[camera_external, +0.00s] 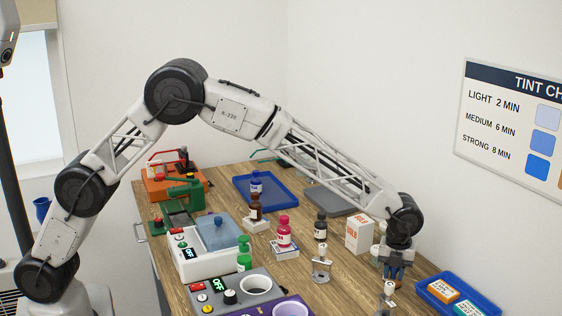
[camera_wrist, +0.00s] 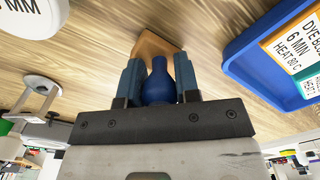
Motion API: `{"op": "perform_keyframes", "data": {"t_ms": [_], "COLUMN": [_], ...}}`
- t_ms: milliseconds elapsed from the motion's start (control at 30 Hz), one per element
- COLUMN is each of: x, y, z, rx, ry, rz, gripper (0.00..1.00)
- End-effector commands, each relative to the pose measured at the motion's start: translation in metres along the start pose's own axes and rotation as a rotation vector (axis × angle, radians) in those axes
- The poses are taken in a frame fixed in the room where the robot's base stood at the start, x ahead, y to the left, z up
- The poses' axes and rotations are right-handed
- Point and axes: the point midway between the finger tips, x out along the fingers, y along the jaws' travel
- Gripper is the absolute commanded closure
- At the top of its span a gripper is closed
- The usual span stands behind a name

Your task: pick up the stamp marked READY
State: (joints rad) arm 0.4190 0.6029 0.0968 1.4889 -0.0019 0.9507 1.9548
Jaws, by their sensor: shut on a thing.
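My gripper (camera_wrist: 158,82) is shut on the blue knob handle of a stamp (camera_wrist: 157,88) in the wrist view. The handle stands between the two blue-grey fingers. Beyond it shows the stamp's tan wooden block (camera_wrist: 156,45). No READY marking is visible on the side I see. In the external view my gripper (camera_external: 397,272) points down at the right part of the table, just left of a blue tray. The stamp is hard to make out there. I cannot tell whether its block touches the table.
The blue tray (camera_external: 424,292) with orange and teal labelled cards lies close on the right; its wall (camera_wrist: 240,50) is near in the wrist view. Small stands (camera_external: 321,266) are to the left and in front. A white box (camera_external: 359,235) and bottles (camera_external: 320,228) stand behind left.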

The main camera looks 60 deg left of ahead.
Motion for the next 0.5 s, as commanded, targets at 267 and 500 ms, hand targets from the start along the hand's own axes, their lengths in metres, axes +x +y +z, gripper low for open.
{"op": "perform_keyframes", "data": {"t_ms": [267, 500], "x": [-0.03, -0.066], "y": [0.0, -0.001], "z": [0.0, 0.0], "rx": [0.0, 0.0], "ry": [-0.001, -0.002], "rz": [-0.002, -0.001], "gripper": [0.93, 0.93]}}
